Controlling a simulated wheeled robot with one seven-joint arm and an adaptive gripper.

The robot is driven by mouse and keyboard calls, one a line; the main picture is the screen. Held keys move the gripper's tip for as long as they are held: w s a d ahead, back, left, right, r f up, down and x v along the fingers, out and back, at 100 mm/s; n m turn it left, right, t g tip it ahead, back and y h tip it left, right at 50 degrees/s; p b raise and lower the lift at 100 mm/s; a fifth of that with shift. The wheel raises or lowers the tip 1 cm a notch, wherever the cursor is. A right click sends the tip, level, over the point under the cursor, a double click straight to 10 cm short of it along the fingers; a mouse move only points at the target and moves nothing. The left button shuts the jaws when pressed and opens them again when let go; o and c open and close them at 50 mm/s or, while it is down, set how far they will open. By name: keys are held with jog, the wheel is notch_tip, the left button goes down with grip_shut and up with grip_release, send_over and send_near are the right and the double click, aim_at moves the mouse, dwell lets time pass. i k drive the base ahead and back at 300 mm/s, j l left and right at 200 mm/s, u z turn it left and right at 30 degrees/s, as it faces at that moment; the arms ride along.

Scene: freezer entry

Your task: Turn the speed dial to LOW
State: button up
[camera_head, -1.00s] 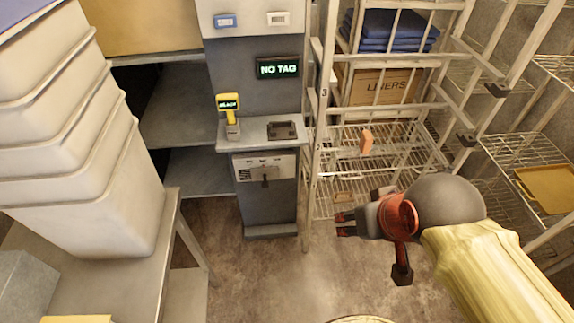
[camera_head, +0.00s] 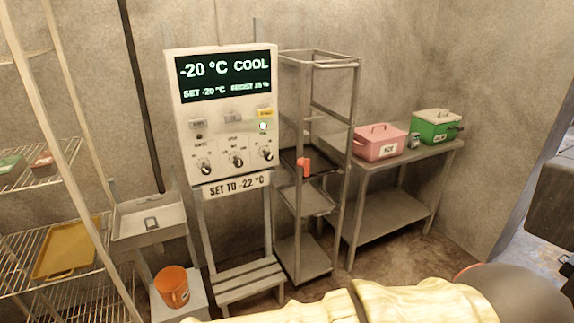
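The small label over the middle dial may read SPEED, but the print is too small to be sure, and so are the dial settings. My yellow-sleeved arm crosses the bottom right, ending in a grey rounded wrist part. My gripper's fingers do not show; nothing of mine touches the dials.
A sign (camera_head: 236,186) under the panel reads SET TO -22 °C. A slatted bench (camera_head: 248,281) and an orange bucket (camera_head: 172,286) stand below. A narrow rack (camera_head: 320,130) and a table (camera_head: 400,165) with pink (camera_head: 378,146) and green (camera_head: 434,128) boxes stand right.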

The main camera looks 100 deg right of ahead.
aim_at(238, 163)
jog(key=z, duration=2.85)
jog(key=i+j, duration=0.1)
jog(key=i, duration=0.25)
jog(key=i+z, duration=0.1)
jog(key=i, duration=0.25)
